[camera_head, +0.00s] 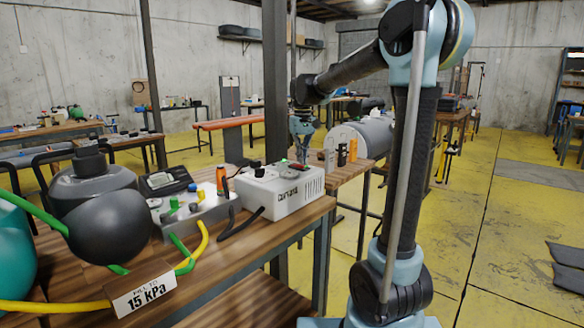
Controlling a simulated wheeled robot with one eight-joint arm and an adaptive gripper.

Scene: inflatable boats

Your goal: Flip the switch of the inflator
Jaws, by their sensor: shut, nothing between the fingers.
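A white box-shaped unit (283,192) with side vents and dark lettering, which looks like the inflator, stands on the wooden workbench (262,224). Its top carries a black knob (259,171), a small green part (284,161) and a small red part (297,166). I cannot tell which of these is the switch. My gripper (302,152) points down at the far right end of the unit's top, small in view. Its fingers are shut and hold nothing. I cannot tell whether the fingertips touch the unit.
A grey metal box (202,218) with coloured valves and hoses stands left of the unit. A dark round vessel (108,222) and a sign (144,292) reading "FILL TO 15 kPa" are further left. A metal post (275,80) rises behind the bench. Yellow floor at right is mostly clear.

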